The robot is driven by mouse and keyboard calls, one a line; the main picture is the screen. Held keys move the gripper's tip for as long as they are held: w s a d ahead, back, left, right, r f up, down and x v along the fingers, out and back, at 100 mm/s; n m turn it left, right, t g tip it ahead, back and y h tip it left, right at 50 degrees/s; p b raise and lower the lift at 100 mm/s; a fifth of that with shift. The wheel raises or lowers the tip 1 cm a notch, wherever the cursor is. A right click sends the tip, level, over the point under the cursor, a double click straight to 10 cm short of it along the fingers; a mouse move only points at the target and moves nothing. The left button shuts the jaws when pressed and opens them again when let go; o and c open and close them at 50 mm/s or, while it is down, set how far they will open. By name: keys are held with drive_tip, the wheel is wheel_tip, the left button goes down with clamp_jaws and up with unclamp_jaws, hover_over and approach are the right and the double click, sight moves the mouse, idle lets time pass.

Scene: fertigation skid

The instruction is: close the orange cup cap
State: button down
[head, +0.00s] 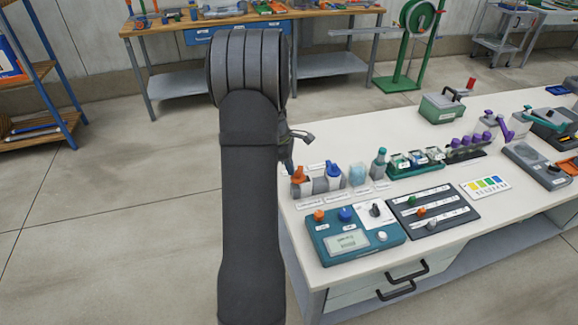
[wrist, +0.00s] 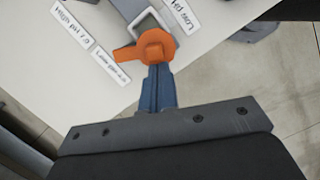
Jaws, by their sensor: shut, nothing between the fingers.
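The orange cup cap (wrist: 155,45) is in the upper middle of the wrist view, a round knob with a tab to the left. It overlaps one edge of a grey cup (wrist: 130,8) with a pale square top. I cannot tell how far the cap is tilted. In the head view my arm partly hides the gripper (head: 288,167).
A blue-capped cup (head: 334,172), a clear pale-blue cup (head: 358,174) and a teal-topped bottle (head: 379,162) stand to the right. A teal meter (head: 355,236) with knobs lies in front. White labels (wrist: 111,66) lie beside the cup. The bench's left edge is close.

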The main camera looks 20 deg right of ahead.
drive_tip(key=shift+s, duration=0.1)
drive_tip(key=shift+s+d+n+t, duration=0.25)
drive_tip(key=shift+s+d+n, duration=0.1)
drive_tip(key=shift+n, duration=0.55)
drive_tip(key=shift+s+d+n+t, duration=0.25)
drive_tip(key=shift+d+n, duration=0.05)
drive_tip(key=shift+n, duration=0.6)
drive_tip(key=shift+s+d, duration=0.1)
drive_tip(key=shift+d, duration=0.2)
